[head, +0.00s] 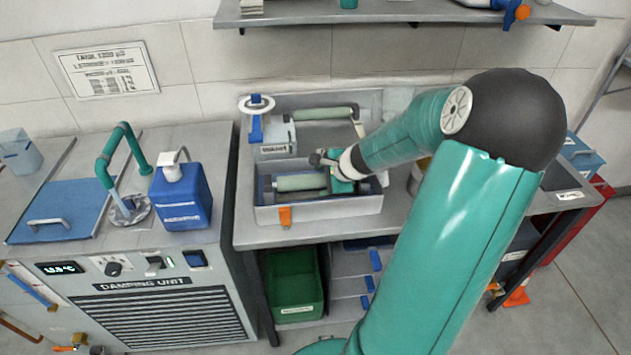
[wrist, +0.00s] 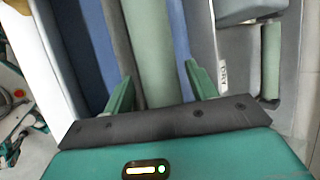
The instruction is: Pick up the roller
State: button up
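A pale green roller (head: 300,183) lies in a grey open tray (head: 318,211) on the steel bench. In the wrist view the roller (wrist: 150,45) runs away from my gripper (wrist: 158,88), between its two green fingers. The fingers are apart, one on each side of the roller. I cannot tell whether they touch it. A second pale green roller (head: 325,114) sits in the unit behind the tray and shows at the right of the wrist view (wrist: 271,60).
A white handwheel (head: 257,104) stands behind the tray at the left. A blue bottle (head: 181,196) and a teal tap (head: 112,155) stand on the damping unit. A shelf (head: 400,12) hangs above. The tray walls rise close around the roller.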

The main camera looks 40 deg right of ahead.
jog(key=c, duration=1)
jog(key=shift+r, duration=0.15)
